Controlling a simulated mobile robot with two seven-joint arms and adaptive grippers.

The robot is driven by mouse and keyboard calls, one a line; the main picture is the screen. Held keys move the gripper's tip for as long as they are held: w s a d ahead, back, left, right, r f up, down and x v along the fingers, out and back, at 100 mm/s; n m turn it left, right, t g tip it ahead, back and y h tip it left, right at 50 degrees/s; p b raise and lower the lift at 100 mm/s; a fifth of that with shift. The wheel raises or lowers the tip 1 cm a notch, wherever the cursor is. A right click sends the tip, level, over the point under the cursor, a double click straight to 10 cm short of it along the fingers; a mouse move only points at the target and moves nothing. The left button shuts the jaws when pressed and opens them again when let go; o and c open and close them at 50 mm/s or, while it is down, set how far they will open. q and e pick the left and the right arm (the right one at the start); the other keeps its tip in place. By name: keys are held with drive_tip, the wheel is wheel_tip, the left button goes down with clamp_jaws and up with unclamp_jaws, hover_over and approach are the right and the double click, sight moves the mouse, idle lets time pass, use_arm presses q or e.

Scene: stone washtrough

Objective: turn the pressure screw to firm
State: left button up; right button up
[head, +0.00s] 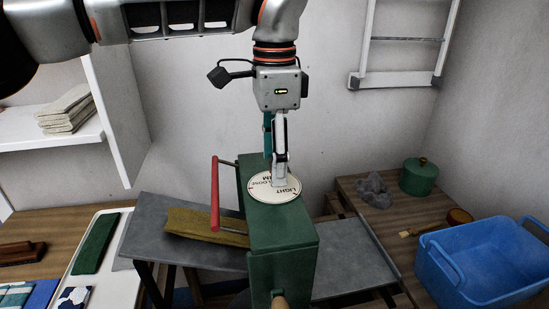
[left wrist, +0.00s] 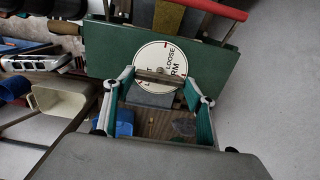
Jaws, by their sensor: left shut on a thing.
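The pressure screw has a cross bar (left wrist: 158,76) over a round white dial (head: 262,190) lettered LIGHT, LOOSE and a partly hidden word ending in RM. The dial lies on top of the green wringer housing (head: 282,256). My left gripper (head: 278,180) points down onto the dial from above. In the left wrist view, its two fingers (left wrist: 158,80) stand at either end of the bar, shut on it. The fingers hide part of the dial in the head view, and I cannot tell which word the bar points to. My right gripper is not in view.
A red bar (head: 214,195) and an ochre cloth (head: 205,226) are just left of the housing. A blue tub (head: 480,262), green pot (head: 419,177) and grey cloth (head: 373,190) are on the right bench. A white tray (head: 116,248) holds cloths at left.

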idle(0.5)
use_arm(q)
drive_tip(key=o, duration=1.1)
wheel_tip(320, 180, up, 12)
